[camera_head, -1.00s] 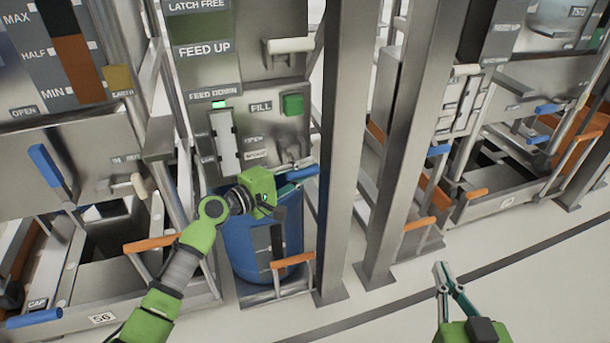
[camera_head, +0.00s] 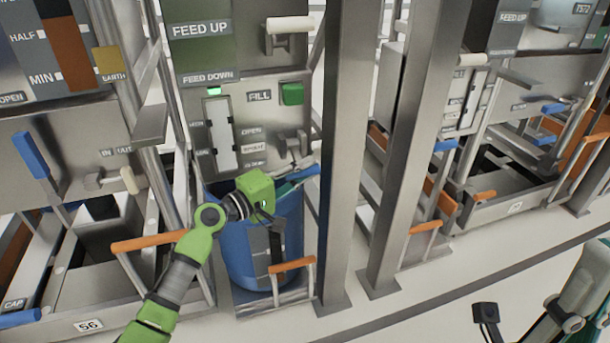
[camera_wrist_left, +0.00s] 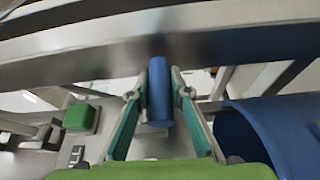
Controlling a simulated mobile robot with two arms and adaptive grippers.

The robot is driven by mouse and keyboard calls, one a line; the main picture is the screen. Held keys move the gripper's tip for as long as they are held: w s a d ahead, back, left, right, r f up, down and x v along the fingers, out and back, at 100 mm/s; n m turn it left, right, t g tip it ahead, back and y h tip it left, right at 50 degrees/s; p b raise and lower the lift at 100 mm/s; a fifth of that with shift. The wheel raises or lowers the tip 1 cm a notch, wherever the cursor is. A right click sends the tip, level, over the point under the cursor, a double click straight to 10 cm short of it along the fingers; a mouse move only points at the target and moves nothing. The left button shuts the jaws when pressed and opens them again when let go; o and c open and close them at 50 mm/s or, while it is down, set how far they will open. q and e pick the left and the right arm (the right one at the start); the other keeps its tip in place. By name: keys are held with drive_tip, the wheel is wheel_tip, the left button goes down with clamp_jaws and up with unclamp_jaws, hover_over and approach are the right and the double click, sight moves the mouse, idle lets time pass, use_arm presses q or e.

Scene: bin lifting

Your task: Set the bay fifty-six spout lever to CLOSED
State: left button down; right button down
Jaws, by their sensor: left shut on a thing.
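The spout lever's blue handle (camera_head: 303,172) sticks out low on the metal panel, beside the OPEN and SPOUT labels (camera_head: 252,147); the lowest label is too blurred to read fully. My left gripper (camera_head: 288,184) is shut on this handle, above the blue drum. In the left wrist view, the blue handle (camera_wrist_left: 159,95) sits between the two teal fingers (camera_wrist_left: 158,110). The lever's exact setting is hard to tell. Of my right arm, only a grey link and a dark part show at the lower right; its fingers are out of view.
A blue drum (camera_head: 236,245) stands under the panel behind an orange-handled bar (camera_head: 291,264). A green FILL button (camera_head: 292,93) is above the lever. A steel post (camera_head: 343,150) rises close on the right. A plate reading 56 (camera_head: 88,325) is at lower left.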

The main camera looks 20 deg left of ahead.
use_arm(q)
drive_tip(key=shift+f+b, duration=0.85)
drive_tip(key=shift+b, duration=0.1)
drive_tip(key=shift+w+f, duration=0.1)
drive_tip(key=shift+a, duration=0.1)
